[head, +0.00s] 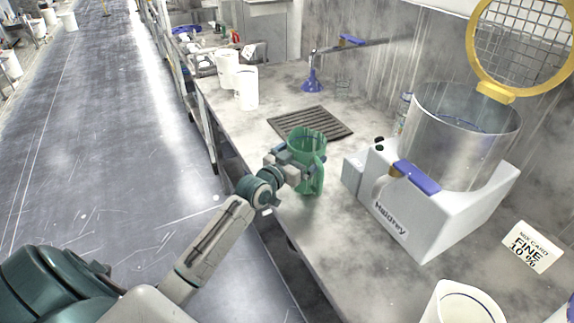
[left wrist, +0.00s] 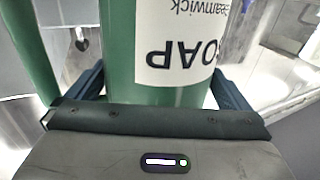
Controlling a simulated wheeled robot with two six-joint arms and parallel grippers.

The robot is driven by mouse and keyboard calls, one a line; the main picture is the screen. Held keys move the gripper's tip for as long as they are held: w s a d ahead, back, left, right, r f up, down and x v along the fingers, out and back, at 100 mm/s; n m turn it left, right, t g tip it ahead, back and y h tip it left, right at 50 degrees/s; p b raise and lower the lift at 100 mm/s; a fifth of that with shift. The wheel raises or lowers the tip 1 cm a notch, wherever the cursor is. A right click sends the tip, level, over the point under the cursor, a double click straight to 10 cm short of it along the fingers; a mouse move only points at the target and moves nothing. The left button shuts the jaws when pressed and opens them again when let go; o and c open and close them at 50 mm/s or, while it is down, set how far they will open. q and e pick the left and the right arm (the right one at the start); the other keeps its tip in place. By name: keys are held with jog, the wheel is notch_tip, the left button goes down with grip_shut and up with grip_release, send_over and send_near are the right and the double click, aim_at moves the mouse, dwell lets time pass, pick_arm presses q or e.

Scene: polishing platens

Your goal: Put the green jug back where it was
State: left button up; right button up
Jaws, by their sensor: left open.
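The green jug (head: 314,178) stands upright on the grey counter (head: 330,240), near its front edge and just in front of the dark drain grate (head: 338,131). In the left wrist view the jug (left wrist: 120,60) fills the middle, with a white label reading SOAP. My left gripper (head: 298,160) is at the jug's side. Its two fingers lie on either side of the jug and are open; in the wrist view a gap shows beside the right finger. The jug's base is hidden in the wrist view. My right gripper does not show.
A white machine (head: 423,222) with a metal drum and raised yellow mesh lid stands right of the jug. A mix card (head: 533,247) and a white container (head: 460,305) are at the front right. White containers (head: 247,90) and a blue funnel (head: 312,84) stand farther back.

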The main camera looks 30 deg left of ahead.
pick_arm(q)
jog(key=s+a, duration=0.1)
jog(key=s, duration=0.9)
jog(key=shift+a+p, duration=0.15)
jog(key=shift+p, duration=0.25)
jog(key=shift+r, duration=0.1)
jog(key=shift+s, duration=0.15)
